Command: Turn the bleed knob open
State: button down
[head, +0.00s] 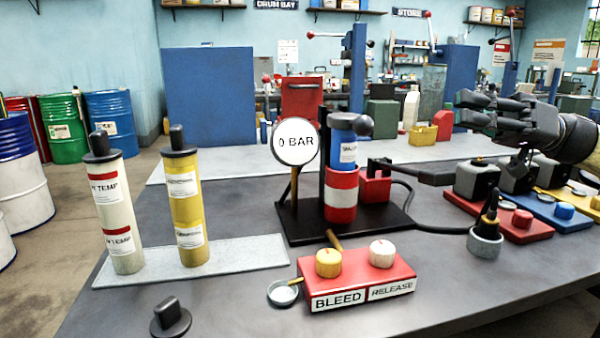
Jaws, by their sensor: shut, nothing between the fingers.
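The yellow bleed knob (328,263) sits on the left of a red block (357,280), above the label BLEED. A white knob (382,253) sits beside it, above the label RELEASE. A small dish (283,293) stands at the block's left end. Behind the block, a round gauge (296,142) reads 0 BAR. It stands on a black base (300,228) with a red, white and blue cylinder (341,190). My gripper (468,109) is at the upper right, shut and empty, raised above the table and well apart from the knob.
A white and a yellow cylinder (187,212) stand on a grey mat (262,252) at left. A black stopper (170,317) lies in front. The table's front right is clear.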

aim_at(328, 261)
jog(key=k, duration=1.05)
jog(key=u, duration=0.05)
